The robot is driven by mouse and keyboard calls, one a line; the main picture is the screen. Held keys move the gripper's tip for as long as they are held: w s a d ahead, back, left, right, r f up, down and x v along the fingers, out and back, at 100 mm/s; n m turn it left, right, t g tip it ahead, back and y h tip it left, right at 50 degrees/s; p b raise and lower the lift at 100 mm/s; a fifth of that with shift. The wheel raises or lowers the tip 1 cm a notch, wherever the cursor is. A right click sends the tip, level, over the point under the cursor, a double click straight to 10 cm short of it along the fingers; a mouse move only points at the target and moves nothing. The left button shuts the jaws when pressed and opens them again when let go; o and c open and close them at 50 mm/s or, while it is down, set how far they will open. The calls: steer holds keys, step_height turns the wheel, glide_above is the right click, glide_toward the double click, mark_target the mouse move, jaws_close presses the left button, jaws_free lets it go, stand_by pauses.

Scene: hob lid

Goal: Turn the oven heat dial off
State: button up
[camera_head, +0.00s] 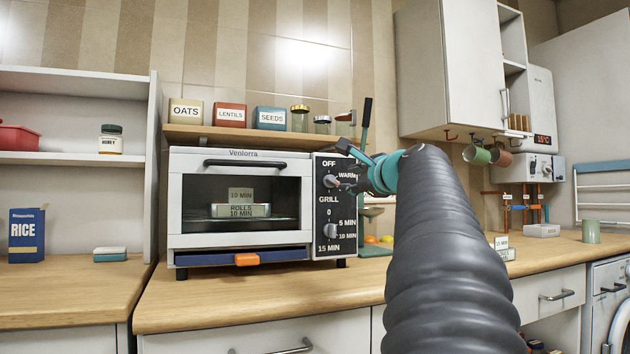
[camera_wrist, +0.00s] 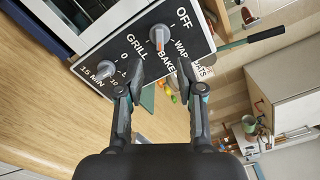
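The white oven (camera_head: 178,210) stands on the wooden counter with a black control panel on its right. Its upper dial is the heat dial (camera_head: 330,181), marked OFF, WARM, BAKE and GRILL. In the wrist view the heat dial (camera_wrist: 160,38) has an orange mark on the side towards BAKE, away from OFF. My gripper (camera_wrist: 162,68) is open, its two fingers apart and empty in front of the panel, just short of the heat dial. In the head view my arm and gripper come in from the right and hide part of the panel's right edge.
A lower timer dial (camera_head: 331,230) sits below the heat dial, near my left finger in the wrist view. A shelf (camera_head: 240,136) with tins and jars is above the oven. The counter in front is clear.

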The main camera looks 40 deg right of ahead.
mark_target(334, 181)
steer(key=p+x, duration=0.1)
steer(key=x, duration=0.8)
steer(key=shift+w, duration=0.15)
jaws_close()
